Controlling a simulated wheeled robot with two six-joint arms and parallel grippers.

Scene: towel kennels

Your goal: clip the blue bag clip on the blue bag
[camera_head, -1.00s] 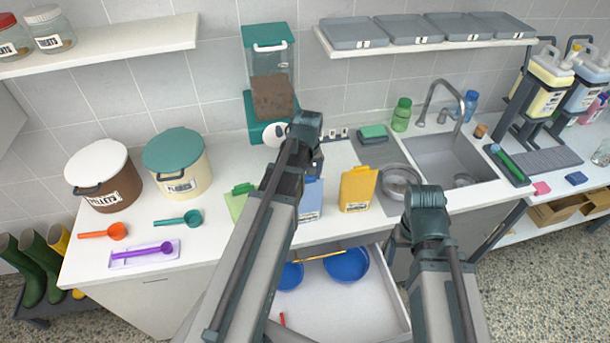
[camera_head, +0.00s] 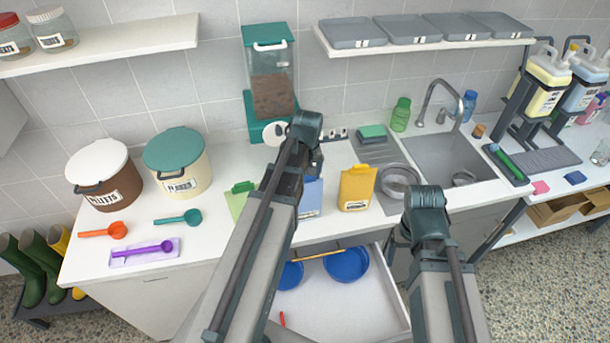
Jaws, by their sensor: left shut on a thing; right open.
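The blue bag (camera_head: 312,198) stands upright on the counter between the green bag and the yellow bag. My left arm covers its left side. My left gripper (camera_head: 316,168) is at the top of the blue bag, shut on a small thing. The blue bag clip cannot be made out; the gripper and arm hide that spot. Whether the clip touches the bag cannot be told.
The green bag (camera_head: 238,200) and yellow bag (camera_head: 357,188) stand close on either side. A food dispenser (camera_head: 270,85) is behind. A metal bowl (camera_head: 398,181) stands right of the yellow bag. An open drawer (camera_head: 330,305) with blue bowls is below. Scoops lie at left.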

